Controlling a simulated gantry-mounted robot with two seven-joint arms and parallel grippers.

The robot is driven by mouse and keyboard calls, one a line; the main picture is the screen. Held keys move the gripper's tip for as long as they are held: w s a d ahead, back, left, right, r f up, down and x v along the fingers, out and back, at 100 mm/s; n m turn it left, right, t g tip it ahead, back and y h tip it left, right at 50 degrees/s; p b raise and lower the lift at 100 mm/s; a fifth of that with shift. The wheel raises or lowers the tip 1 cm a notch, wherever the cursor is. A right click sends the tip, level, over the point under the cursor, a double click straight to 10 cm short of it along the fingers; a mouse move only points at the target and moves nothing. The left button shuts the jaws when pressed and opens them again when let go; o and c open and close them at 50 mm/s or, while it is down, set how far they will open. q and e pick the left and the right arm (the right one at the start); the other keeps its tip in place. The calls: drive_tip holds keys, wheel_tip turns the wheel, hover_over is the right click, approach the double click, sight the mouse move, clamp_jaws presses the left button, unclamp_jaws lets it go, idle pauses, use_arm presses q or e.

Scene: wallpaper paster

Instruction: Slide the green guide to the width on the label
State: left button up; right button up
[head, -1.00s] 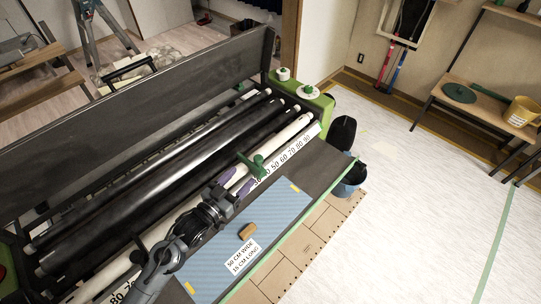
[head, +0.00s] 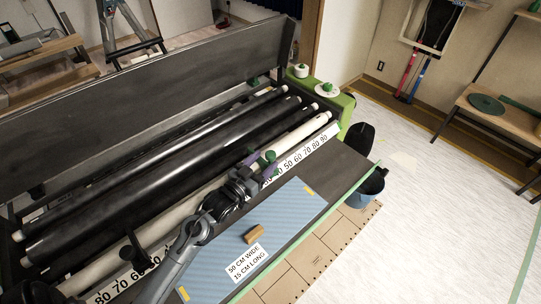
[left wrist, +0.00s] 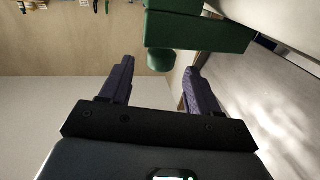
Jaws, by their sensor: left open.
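The green guide (head: 270,156) sits on the pale bar at the front of the paster, beside the right-hand number scale (head: 304,157). My left gripper (head: 260,165), with purple fingers, is open at the guide. In the left wrist view the guide's green block (left wrist: 198,30) lies ahead of the fingers, and its round green knob (left wrist: 161,60) shows between them, apart from both. The fingers partly hide the guide and the scale's low numbers in the head view. The white label (head: 247,262) reads 50 CM WIDE, 15 CM LONG. My right gripper is not in view.
The label lies on a blue striped sheet (head: 218,262) with a small tan block (head: 254,234). Dark rollers (head: 215,155) run behind the bar. A dark upright piece (head: 132,252) stands near the left scale (head: 130,279). A blue bucket (head: 370,187) stands past the right end.

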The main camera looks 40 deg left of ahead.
sight(268, 158)
use_arm(q)
drive_tip(key=shift+w+a, duration=0.1)
drive_tip(key=shift+w, duration=2)
drive_tip(key=shift+c, duration=0.4)
